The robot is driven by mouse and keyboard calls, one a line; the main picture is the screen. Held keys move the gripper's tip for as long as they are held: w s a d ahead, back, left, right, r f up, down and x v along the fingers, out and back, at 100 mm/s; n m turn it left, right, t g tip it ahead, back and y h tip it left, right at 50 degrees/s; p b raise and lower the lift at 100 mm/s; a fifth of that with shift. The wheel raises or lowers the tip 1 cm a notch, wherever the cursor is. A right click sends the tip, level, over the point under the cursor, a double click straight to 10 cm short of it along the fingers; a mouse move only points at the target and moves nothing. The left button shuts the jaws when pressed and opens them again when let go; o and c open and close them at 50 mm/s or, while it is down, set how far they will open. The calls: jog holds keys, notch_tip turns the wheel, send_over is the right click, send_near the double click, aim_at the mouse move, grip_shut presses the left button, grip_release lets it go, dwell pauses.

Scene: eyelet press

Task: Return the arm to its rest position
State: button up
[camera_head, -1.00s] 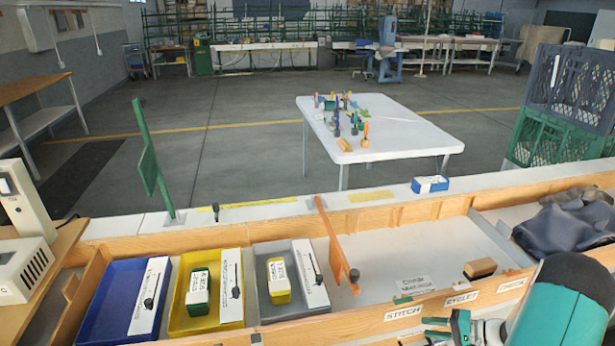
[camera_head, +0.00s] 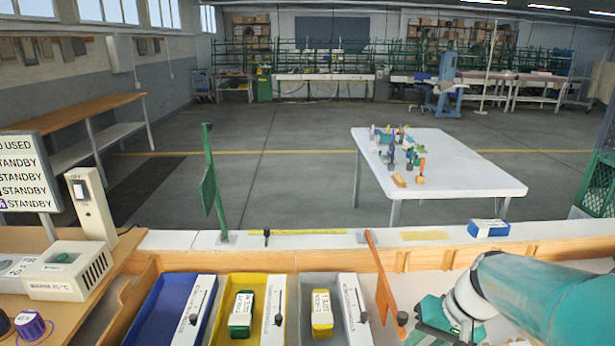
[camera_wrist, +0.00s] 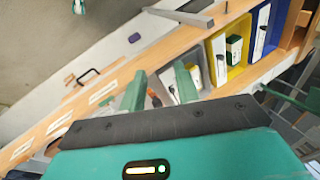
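My arm (camera_head: 530,295) is teal and reaches in from the lower right of the head view, over the right part of the wooden bench tray. My gripper (camera_head: 432,318) shows only partly there, close to the orange lever (camera_head: 382,285); its fingertips are hard to make out. In the wrist view my gripper (camera_wrist: 160,88) has two green fingers standing apart, with nothing held between them. The bench trays lie beyond the fingers in that view.
A blue bin (camera_head: 157,308), a yellow bin (camera_head: 223,285) and a grey bin (camera_head: 308,285) stand along the bench. A green post (camera_head: 209,185) rises behind them. A blue-white box (camera_head: 488,228) sits on the back ledge. A white table (camera_head: 480,180) with small items stands beyond.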

jog(key=s+a+r+n+t+h, duration=0.1)
jog(key=s+a+r+t+h, duration=0.1)
jog(key=s+a+r, duration=0.1)
jog(key=s+a+r+n+t+h, duration=0.1)
jog(key=s+a+r+h, duration=0.1)
jog(key=s, duration=0.5)
jog(key=shift+s+a+r+t, duration=0.25)
jog(key=shift+a+r+t, duration=0.25)
jog(key=shift+r, duration=0.85)
